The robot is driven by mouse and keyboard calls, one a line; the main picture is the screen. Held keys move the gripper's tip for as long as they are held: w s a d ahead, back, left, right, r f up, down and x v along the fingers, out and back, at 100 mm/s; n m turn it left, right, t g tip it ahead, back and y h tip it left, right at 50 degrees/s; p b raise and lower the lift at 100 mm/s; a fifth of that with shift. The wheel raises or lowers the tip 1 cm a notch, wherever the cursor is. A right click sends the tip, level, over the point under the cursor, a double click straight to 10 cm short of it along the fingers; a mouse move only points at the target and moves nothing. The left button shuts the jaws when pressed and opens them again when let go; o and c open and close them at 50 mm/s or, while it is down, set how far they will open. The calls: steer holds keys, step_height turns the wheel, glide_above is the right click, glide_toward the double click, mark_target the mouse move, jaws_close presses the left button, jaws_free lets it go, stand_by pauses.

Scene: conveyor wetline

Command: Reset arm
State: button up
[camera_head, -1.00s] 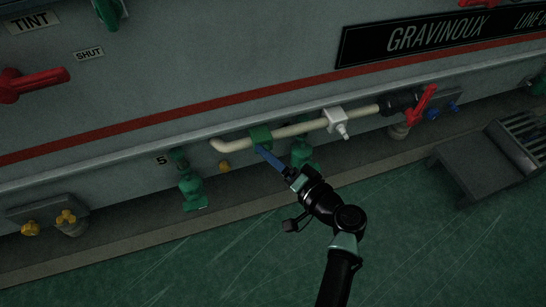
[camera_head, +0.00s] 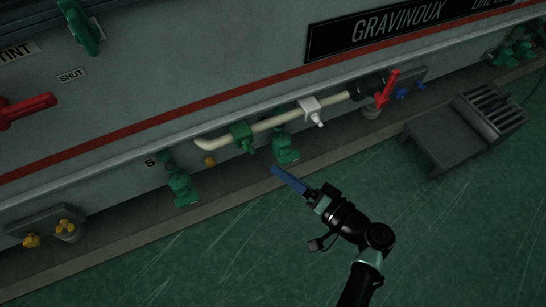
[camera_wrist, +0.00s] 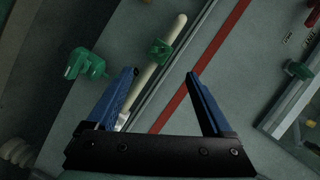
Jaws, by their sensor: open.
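My gripper (camera_head: 276,170) has blue fingers and a black body. In the head view it hangs over the green floor, in front of the machine and apart from the pipe. In the wrist view my gripper (camera_wrist: 162,72) has its two fingers spread wide with nothing between them. A cream pipe (camera_head: 272,123) runs along the machine's lower front, with a green block (camera_head: 241,136) on it. The pipe (camera_wrist: 148,87) and the green block (camera_wrist: 159,52) also show in the wrist view, the pipe partly behind the left finger.
Green valves (camera_head: 182,188) stand low along the machine, with another (camera_head: 285,149) by the pipe. A red lever (camera_head: 387,88) and a white fitting (camera_head: 311,107) sit near the pipe's right end. A grey step (camera_head: 442,141) stands at right.

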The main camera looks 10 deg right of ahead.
steer(key=shift+s+d+r, duration=0.1)
steer(key=shift+s+d, duration=0.3)
steer(key=shift+s, duration=0.2)
steer(key=w+a+r+n+t+h+p, duration=0.1)
steer(key=w+r+n+h+p, duration=0.35)
steer(key=r, duration=1.25)
steer(key=w+r+t+h+p, duration=0.1)
steer(key=w+r+p, duration=0.65)
steer(key=r, duration=0.85)
steer(key=s+a+r+n+t+h+p, duration=0.1)
steer(key=a+r+t, duration=0.15)
steer(key=r, duration=0.95)
steer(key=a+r+t+h+p, duration=0.1)
steer(key=r+t+p, duration=0.15)
steer(key=r, duration=1.05)
steer(key=s+a+r+t+h+p, duration=0.1)
steer(key=s+r+t+p, duration=0.15)
steer(key=s+r, duration=0.5)
steer(key=s+a+r+t+h+p, duration=0.1)
steer(key=s+a+r+t, duration=0.2)
steer(key=r, duration=0.7)
steer(key=s+r+t+p, duration=0.25)
steer(key=s+r, duration=0.35)
steer(key=r, duration=0.3)
step_height(320, 180, up, 36)
steer(key=w+p, duration=0.1)
steer(key=p, duration=3.5)
steer(key=shift+r, duration=0.15)
